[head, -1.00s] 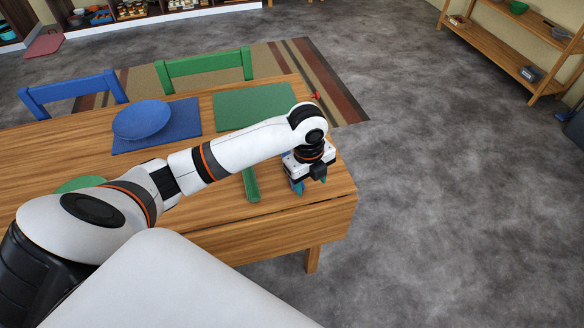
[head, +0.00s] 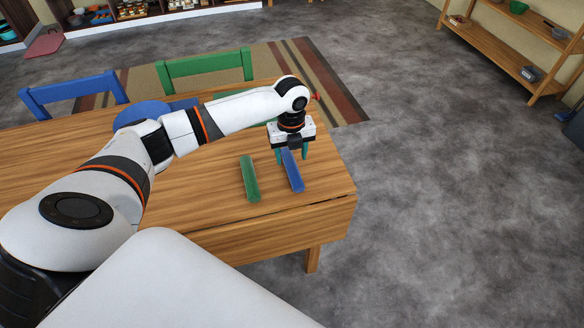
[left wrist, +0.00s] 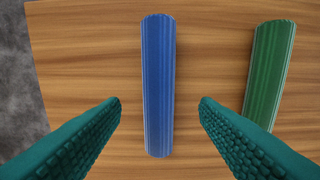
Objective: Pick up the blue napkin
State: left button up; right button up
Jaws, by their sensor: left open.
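The blue napkin (head: 292,171) is a long rolled strip lying on the wooden table (head: 200,220) near its right end. In the left wrist view the blue napkin (left wrist: 158,85) lies lengthwise between the two teal fingers. My left gripper (head: 291,156) is over the far end of the napkin. It is open and empty, with one fingertip on each side of the napkin in the left wrist view (left wrist: 160,100). I cannot tell the exact height of the fingers above the table. My right gripper is not in view.
A blue plate (head: 137,114) is partly hidden by my arm. Blue (head: 75,88) and green (head: 205,66) chairs stand behind the table.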

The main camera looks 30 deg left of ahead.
aim_at(292, 166)
pick_arm(q)
notch_tip(292, 166, down, 4)
jog(key=shift+d+f, duration=0.1)
jog(key=shift+f, duration=0.05)
jog(key=shift+c, duration=0.6)
jog(key=c, duration=0.9)
